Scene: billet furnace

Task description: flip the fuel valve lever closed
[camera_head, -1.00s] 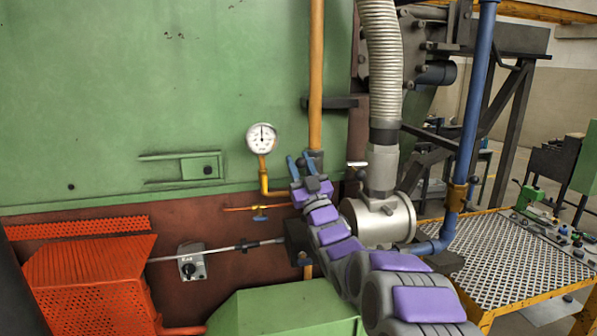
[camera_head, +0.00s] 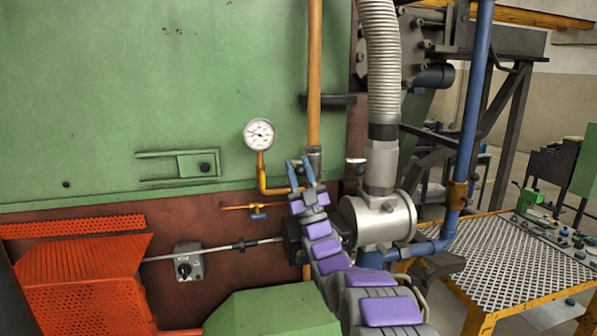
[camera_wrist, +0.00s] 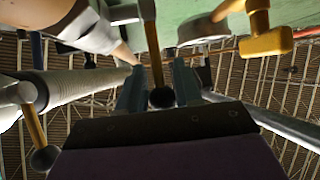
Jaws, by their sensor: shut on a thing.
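The fuel valve lever (camera_wrist: 155,60) shows in the wrist view as a thin yellowish rod ending in a black ball knob. My gripper (camera_wrist: 160,88) has its two blue-grey fingers on either side of the lever, with the knob between them, and is shut on it. In the head view my gripper (camera_head: 301,170) is at the orange vertical pipe (camera_head: 314,70), by its grey lower fitting (camera_head: 314,155). The lever is not clear there, as my gripper covers that spot.
A round pressure gauge (camera_head: 260,134) on a yellow pipe is left of my gripper. A silver cylinder (camera_head: 380,218) with a ribbed hose (camera_head: 382,60) stands close on the right. A second ball-knobbed lever (camera_wrist: 38,135) is at left in the wrist view.

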